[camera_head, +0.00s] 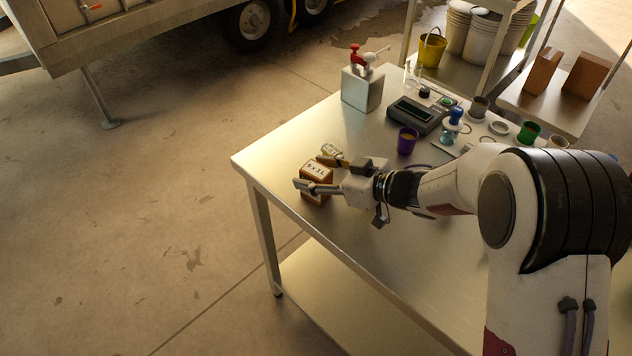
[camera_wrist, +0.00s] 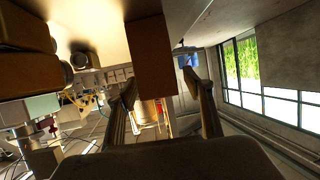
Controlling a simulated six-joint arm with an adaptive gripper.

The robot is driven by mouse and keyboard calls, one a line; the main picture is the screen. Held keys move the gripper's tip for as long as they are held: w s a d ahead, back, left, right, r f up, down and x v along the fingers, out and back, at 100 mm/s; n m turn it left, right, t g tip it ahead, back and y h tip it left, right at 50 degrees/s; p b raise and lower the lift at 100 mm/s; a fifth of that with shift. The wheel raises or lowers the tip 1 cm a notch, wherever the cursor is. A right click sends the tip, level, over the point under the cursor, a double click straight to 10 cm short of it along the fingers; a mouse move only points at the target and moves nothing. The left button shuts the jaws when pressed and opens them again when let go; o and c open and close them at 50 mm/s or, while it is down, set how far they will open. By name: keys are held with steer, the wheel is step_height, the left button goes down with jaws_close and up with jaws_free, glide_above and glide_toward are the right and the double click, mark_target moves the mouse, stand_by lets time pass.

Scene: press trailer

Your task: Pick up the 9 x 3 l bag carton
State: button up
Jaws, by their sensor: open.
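The 9 x 3 l bag carton (camera_head: 316,184) is a small brown box with a white printed label on top. It stands near the table's left corner. My gripper (camera_head: 313,172) is open and lies level at the carton, one finger on its near side and the other towards its far side. In the wrist view the carton (camera_wrist: 151,55) shows as a brown block between the spread fingers of my gripper (camera_wrist: 160,80), closer to the left finger. Whether either finger touches it I cannot tell. The near finger hides part of the carton.
A small labelled jar (camera_head: 329,150) lies or stands just behind the carton. The metal table (camera_head: 275,165) has bare room left of the carton.

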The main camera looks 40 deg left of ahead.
steer(key=c, duration=1.3)
steer(key=shift+r, duration=0.1)
steer(key=shift+r, duration=4.95)
